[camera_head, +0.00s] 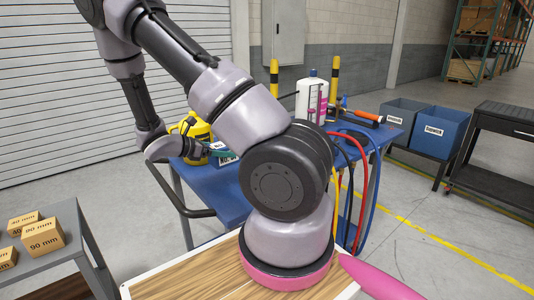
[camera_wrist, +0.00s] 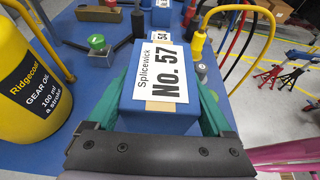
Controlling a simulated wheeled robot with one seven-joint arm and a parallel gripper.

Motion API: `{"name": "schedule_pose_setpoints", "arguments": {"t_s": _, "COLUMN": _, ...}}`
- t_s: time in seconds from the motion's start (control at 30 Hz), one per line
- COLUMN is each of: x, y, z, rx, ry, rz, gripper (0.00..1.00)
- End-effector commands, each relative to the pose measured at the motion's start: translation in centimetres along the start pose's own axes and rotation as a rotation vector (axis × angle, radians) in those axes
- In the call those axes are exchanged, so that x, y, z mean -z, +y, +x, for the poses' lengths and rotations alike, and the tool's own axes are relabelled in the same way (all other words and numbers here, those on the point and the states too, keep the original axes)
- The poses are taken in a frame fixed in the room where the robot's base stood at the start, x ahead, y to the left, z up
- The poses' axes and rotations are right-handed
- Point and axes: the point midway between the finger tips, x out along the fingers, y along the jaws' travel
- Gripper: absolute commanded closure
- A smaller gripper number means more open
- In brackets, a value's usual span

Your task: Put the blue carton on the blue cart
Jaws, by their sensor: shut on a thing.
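The blue carton (camera_wrist: 155,60) has a white label reading "Splicewick No. 57" and fills the middle of the wrist view. My gripper (camera_wrist: 160,98) has its green fingers along the carton's two sides and is shut on it. In the head view my gripper (camera_head: 216,149) is over the left part of the blue cart (camera_head: 222,193), and the carton is mostly hidden there. The cart's blue top (camera_wrist: 52,125) shows around and below the carton. I cannot tell whether the carton touches it.
A yellow gear oil jug (camera_wrist: 28,88) stands left of the carton. A green-knobbed part (camera_wrist: 97,43), a small numbered blue box (camera_wrist: 161,13) and coloured cables stand beyond. A white bottle (camera_head: 312,98) is at the cart's back. Cardboard boxes (camera_head: 43,237) sit on a grey table.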

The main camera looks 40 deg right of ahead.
Motion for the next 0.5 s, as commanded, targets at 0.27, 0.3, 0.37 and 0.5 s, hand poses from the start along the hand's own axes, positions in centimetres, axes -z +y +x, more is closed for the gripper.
{"name": "schedule_pose_setpoints", "arguments": {"t_s": 0.27, "x": 4.0, "y": 0.0, "z": 1.7, "rx": 0.001, "ry": -0.001, "rz": -0.003, "gripper": 0.88}}
{"name": "schedule_pose_setpoints", "arguments": {"t_s": 0.3, "x": 4.2, "y": 0.0, "z": 1.8, "rx": 0.001, "ry": -0.001, "rz": -0.002, "gripper": 0.88}}
{"name": "schedule_pose_setpoints", "arguments": {"t_s": 0.37, "x": 4.5, "y": 0.0, "z": 1.9, "rx": 0.001, "ry": -0.002, "rz": -0.002, "gripper": 0.88}}
{"name": "schedule_pose_setpoints", "arguments": {"t_s": 0.5, "x": 6.2, "y": -0.1, "z": 2.7, "rx": 0.003, "ry": -0.002, "rz": -0.003, "gripper": 0.88}}
